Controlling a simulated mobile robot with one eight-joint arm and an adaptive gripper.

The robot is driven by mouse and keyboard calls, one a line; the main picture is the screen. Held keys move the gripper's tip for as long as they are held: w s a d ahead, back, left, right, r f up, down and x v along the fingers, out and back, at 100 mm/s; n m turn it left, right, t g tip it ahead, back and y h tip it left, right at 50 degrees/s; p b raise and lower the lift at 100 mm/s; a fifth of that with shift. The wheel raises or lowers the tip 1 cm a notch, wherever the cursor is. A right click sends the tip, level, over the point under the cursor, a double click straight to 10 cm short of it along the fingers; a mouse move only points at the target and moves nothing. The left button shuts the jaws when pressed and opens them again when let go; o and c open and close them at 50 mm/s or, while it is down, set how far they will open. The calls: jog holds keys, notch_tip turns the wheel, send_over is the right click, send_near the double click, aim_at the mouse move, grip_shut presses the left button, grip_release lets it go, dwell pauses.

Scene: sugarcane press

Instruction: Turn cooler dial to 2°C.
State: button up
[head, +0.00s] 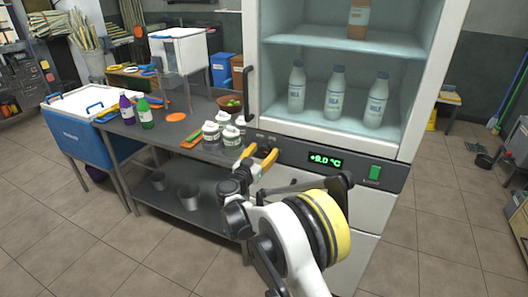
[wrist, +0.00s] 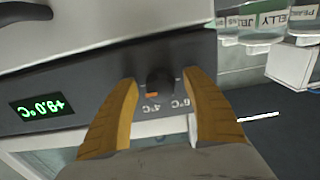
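The cooler dial is a small black knob (wrist: 160,84) with an orange mark, on the dark front panel in the wrist view. Printed labels beside it include 4°C and what looks like 6°C. My gripper (head: 258,154) has its yellow-orange fingers on either side of the knob, with a narrow gap showing on each side. It is open and holds nothing. In the head view the fingers largely hide the dial. The cooler display (head: 325,160) reads +9.0 °C; it shows upside down in the wrist view (wrist: 42,107).
The cooler (head: 432,120) holds several milk bottles behind its front. A metal table (head: 165,130) to the left carries lidded jars (head: 211,131), two bottles and a bowl. A green switch (head: 375,173) sits right of the display. A blue cool box (head: 85,140) stands far left.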

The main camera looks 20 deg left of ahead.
jog(key=s, duration=1.2)
jog(key=shift+a, duration=0.45)
jog(key=d+r+g+h, duration=0.1)
jog(key=d+r+g, duration=0.3)
jog(key=d, duration=1.1)
jog(key=d+r+g+h, duration=0.25)
jog(key=d+r, duration=0.45)
jog(key=d, duration=0.8)
jog(key=s+d+g+y, duration=0.1)
jog(key=s+d+g, duration=0.1)
jog(key=s+d, duration=0.55)
jog(key=s+d+f+y, duration=0.1)
jog(key=s+d, duration=0.2)
jog(key=s, duration=0.4)
jog(key=s+d+f+g+y, duration=0.1)
jog(key=s+d, duration=0.3)
jog(key=s, duration=0.3)
jog(key=s+d+f+n+g+y, duration=0.1)
jog(key=s+d, duration=0.2)
jog(key=s, duration=0.4)
jog(key=shift+s+d+f+y, duration=0.25)
jog(key=shift+d+y, duration=0.05)
jog(key=shift+y, duration=0.05)
